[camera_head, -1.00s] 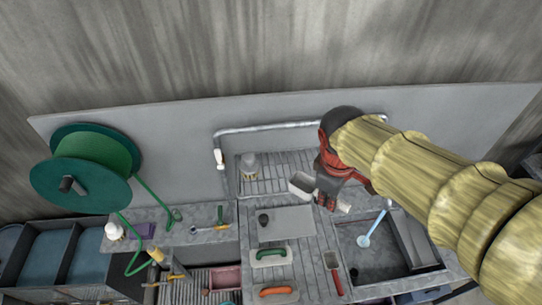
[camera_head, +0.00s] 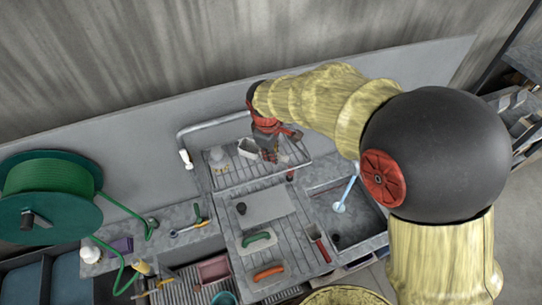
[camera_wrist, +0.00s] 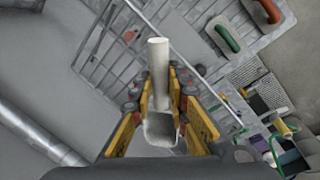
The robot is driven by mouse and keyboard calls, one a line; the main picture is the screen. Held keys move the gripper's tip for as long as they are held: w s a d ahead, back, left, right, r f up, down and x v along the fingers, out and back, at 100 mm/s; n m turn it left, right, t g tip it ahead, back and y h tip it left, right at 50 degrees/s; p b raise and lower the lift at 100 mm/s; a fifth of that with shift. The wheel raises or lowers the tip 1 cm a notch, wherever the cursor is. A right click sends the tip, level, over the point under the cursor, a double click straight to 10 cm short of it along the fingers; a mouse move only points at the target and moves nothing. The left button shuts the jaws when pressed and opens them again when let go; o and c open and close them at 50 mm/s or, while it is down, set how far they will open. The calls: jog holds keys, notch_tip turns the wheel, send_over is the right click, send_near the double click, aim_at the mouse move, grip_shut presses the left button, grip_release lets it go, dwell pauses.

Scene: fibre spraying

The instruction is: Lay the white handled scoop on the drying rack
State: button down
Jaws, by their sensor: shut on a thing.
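The white handled scoop is held in my gripper (camera_wrist: 161,90). Its pale handle (camera_wrist: 158,58) points away from me between the two yellow fingers in the wrist view, and its hollow scoop end (camera_wrist: 160,132) is on the near side. In the head view my gripper (camera_head: 270,150) is over the right part of the drying rack (camera_head: 236,178), with the white scoop (camera_head: 247,148) just left of it. The rack's bars (camera_wrist: 108,42) also show in the wrist view. I cannot tell whether the scoop touches the rack.
A metal pipe (camera_head: 215,122) runs behind the rack. In front are a green-handled trowel (camera_head: 258,240), an orange-handled trowel (camera_head: 268,273) and a sink basin (camera_head: 350,220) with a blue-handled ladle (camera_head: 342,205).

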jog(key=shift+w+a+f, duration=0.2)
jog(key=shift+w+f, duration=0.3)
jog(key=shift+f, duration=0.2)
jog(key=shift+w+f, duration=0.15)
jog(key=shift+f, duration=1.45)
jog(key=shift+f, duration=0.1)
jog(key=c, duration=1.8)
grip_release()
jog(key=shift+o, duration=0.3)
